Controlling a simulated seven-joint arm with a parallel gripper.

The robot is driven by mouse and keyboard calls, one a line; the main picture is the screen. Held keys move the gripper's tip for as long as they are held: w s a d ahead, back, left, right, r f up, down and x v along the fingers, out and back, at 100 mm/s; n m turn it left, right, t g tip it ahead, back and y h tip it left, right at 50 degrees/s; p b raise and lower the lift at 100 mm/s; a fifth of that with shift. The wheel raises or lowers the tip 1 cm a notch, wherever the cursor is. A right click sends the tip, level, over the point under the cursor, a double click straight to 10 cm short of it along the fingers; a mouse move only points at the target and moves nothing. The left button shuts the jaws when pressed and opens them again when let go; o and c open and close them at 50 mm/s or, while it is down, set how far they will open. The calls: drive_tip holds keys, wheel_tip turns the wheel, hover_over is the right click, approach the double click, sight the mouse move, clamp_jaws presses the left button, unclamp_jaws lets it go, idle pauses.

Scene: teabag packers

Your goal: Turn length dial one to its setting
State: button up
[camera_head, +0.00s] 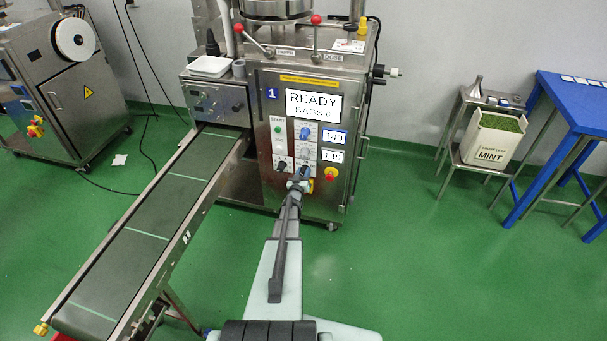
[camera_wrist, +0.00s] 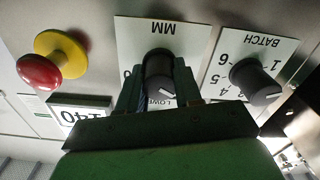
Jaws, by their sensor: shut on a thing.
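The length dial (camera_wrist: 160,72) is a black knob with a white pointer, on a white plate marked MM (camera_wrist: 165,32) in the wrist view. That view is upside down. My gripper (camera_wrist: 158,92) is shut on this dial, with a finger on either side of it. The pointer aims toward the lower right of the wrist view. Most of the scale is hidden behind the knob and my gripper. In the head view my gripper (camera_head: 300,182) reaches the lower panel of machine one (camera_head: 305,95), whose screen reads READY (camera_head: 313,99). The arm partly covers the dial there.
A BATCH dial (camera_wrist: 255,82) sits close beside the held dial. A red and yellow emergency stop (camera_wrist: 45,68) is on its other side. A blue dial (camera_head: 304,133) is above. The conveyor (camera_head: 145,235) runs along the left.

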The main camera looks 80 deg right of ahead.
drive_tip(key=o, duration=1)
drive_tip(key=shift+a, duration=0.1)
drive_tip(key=a, duration=1.3)
drive_tip(key=shift+a, duration=0.35)
